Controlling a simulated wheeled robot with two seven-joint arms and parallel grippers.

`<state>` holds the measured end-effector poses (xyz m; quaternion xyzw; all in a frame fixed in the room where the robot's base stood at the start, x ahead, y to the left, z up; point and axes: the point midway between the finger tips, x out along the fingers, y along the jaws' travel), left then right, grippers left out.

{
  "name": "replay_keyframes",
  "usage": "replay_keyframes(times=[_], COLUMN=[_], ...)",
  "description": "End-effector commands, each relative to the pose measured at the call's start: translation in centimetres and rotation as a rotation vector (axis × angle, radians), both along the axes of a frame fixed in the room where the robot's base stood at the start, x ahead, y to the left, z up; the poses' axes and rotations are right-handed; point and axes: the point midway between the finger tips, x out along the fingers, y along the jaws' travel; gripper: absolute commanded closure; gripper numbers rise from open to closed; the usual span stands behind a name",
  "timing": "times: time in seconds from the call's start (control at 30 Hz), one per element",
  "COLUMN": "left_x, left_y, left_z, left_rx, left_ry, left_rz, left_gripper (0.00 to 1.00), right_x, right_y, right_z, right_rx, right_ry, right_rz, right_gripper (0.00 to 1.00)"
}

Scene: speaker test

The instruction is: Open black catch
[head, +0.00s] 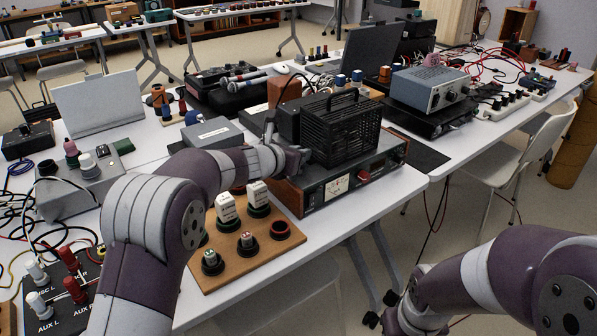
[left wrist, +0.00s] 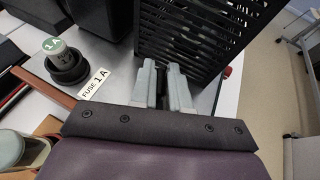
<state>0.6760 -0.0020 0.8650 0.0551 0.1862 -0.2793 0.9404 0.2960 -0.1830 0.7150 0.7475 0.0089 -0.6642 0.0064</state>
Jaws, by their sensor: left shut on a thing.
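A black mesh cage (head: 341,127) with a carrying handle stands on a metal unit with wooden ends (head: 287,196), near the front edge of the table. My left gripper (head: 292,160) is at the left lower side of the cage, above the unit's top. In the left wrist view my left gripper's pale fingers (left wrist: 164,90) are shut on a small black part, the black catch (left wrist: 164,101), beside the cage mesh (left wrist: 205,28). The fingers hide most of the catch.
A wooden board (head: 245,262) with white-topped and black parts lies in front of the unit. A round fuse holder (left wrist: 66,64) and a "FUSE 1A" label (left wrist: 94,85) are close to my left fingers. A grey instrument (head: 430,88) stands at the right. Cables clutter the left.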

Motion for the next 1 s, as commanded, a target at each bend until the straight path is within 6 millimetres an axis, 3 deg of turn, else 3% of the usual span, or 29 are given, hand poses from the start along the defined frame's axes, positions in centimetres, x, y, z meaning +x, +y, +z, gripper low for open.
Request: replay_keyframes(times=[0.03,0.1,0.4,0.57,1.0], left_x=[-0.1,-0.2,-0.1,-0.1,-0.1], left_y=[-0.2,-0.3,-0.4,-0.4,-0.4], left_z=[-1.2,-1.2,-0.7,-0.3,-0.1], left_rx=[0.002,0.0,0.001,0.001,0.004], left_ry=[-0.001,0.0,0.003,0.004,0.005], left_rz=[0.036,0.103,0.386,0.53,0.809], left_gripper=[1.0,1.0,1.0,1.0,1.0], right_x=[0.0,0.0,0.0,0.0,0.0], right_y=[0.0,0.0,0.0,0.0,0.0], right_z=[-2.1,-3.3,-6.4,-6.4,-4.1], right_rx=[0.0,0.0,0.0,0.0,0.0], right_ry=[0.0,0.0,0.0,0.0,-0.001], right_rz=[0.0,0.0,0.0,0.0,0.0], right_gripper=[0.57,0.57,0.57,0.57,0.57])
